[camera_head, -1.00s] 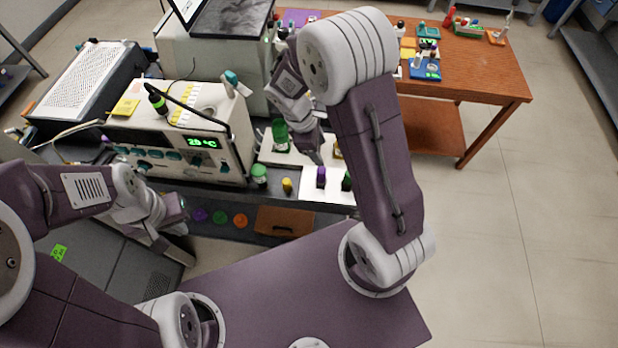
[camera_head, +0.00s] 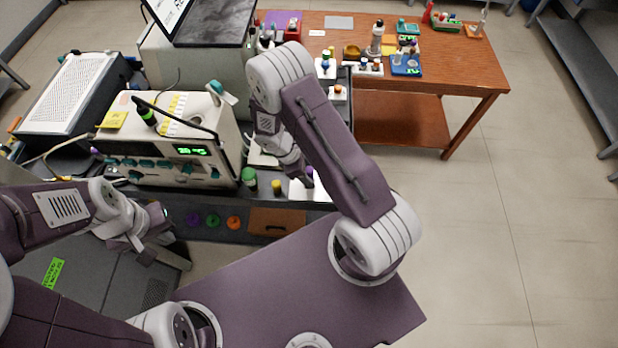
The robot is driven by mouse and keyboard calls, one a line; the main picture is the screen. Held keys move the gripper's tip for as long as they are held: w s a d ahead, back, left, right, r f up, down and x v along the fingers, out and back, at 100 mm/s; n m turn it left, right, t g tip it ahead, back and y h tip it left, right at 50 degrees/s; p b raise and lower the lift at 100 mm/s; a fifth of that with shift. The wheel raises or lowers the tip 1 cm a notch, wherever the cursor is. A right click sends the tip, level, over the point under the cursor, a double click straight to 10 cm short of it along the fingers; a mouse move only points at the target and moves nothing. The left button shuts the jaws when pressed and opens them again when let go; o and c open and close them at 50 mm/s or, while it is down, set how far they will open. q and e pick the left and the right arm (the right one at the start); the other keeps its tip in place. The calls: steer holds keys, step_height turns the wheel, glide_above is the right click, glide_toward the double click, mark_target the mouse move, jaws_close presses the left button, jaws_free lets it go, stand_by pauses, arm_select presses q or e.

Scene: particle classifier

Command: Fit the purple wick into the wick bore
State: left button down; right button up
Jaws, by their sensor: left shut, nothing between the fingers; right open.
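A small purple-topped piece (camera_head: 308,176), which looks like the purple wick, stands on a white board (camera_head: 297,192) on the dark bench. My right gripper (camera_head: 302,180) is open and points down right at it. I cannot tell whether the fingers are around or beside it, as my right arm hides much of that area. My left gripper (camera_head: 178,259) is shut and empty at the lower left, well away from the purple piece. I cannot make out the wick bore in this view.
A yellow-topped piece (camera_head: 277,187) and a green-capped bottle (camera_head: 249,177) stand left of the white board. Purple (camera_head: 192,219), green and orange discs line the bench front. A wooden table (camera_head: 470,75) stands back right.

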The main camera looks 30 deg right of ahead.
steer(key=shift+d+f, duration=0.25)
steer(key=shift+f, duration=0.4)
jaws_close()
steer(key=shift+r, duration=0.15)
